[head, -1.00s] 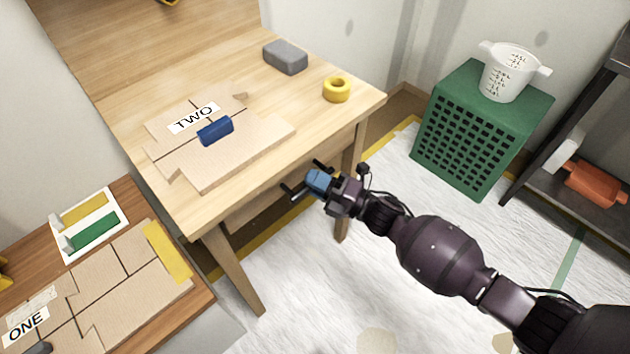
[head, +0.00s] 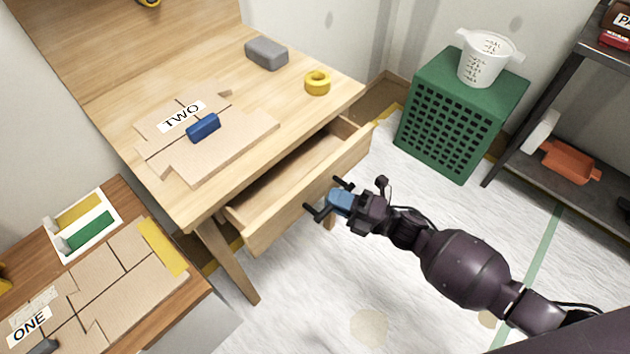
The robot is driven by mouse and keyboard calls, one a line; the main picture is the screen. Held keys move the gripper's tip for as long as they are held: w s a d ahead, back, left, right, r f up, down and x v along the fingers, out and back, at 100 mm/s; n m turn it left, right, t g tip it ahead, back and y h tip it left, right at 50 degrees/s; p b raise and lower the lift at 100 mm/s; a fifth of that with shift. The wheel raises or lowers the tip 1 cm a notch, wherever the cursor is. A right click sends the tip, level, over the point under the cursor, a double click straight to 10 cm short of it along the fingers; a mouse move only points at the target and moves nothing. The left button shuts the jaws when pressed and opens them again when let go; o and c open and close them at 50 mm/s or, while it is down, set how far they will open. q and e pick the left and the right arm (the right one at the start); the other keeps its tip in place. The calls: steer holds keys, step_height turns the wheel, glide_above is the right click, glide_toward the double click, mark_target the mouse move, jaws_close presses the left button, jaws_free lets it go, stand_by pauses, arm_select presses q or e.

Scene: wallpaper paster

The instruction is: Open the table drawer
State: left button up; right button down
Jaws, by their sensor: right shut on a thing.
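The wooden table (head: 262,140) has its drawer (head: 305,195) pulled well out at the front, and part of its inside shows. My right gripper (head: 330,202) is at the middle of the drawer front, shut on the drawer handle. The handle is mostly hidden by the gripper. My left gripper is not in view.
Cardboard pieces labelled TWO (head: 240,135), a blue block (head: 203,127), a grey block (head: 266,53) and a yellow tape roll (head: 317,83) lie on the tabletop. A green crate (head: 447,125) bears a white bucket (head: 487,60). Floor before the drawer is mostly clear.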

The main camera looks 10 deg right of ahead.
arm_select(q)
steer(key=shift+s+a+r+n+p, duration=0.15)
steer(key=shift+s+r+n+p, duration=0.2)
steer(key=shift+p, duration=0.45)
arm_select(e)
steer(key=s+d, duration=0.8)
steer(key=s, duration=0.3)
steer(key=shift+s+d, duration=0.15)
steer(key=shift+s, duration=0.1)
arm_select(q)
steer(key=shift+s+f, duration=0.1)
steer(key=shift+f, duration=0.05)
arm_select(e)
steer(key=c, duration=1.1)
jaws_free()
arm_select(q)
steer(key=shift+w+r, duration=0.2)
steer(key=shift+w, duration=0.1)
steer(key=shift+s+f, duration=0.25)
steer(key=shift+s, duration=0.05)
arm_select(e)
steer(key=v, duration=1)
steer(key=shift+s+d, duration=0.2)
steer(key=shift+d, duration=0.1)
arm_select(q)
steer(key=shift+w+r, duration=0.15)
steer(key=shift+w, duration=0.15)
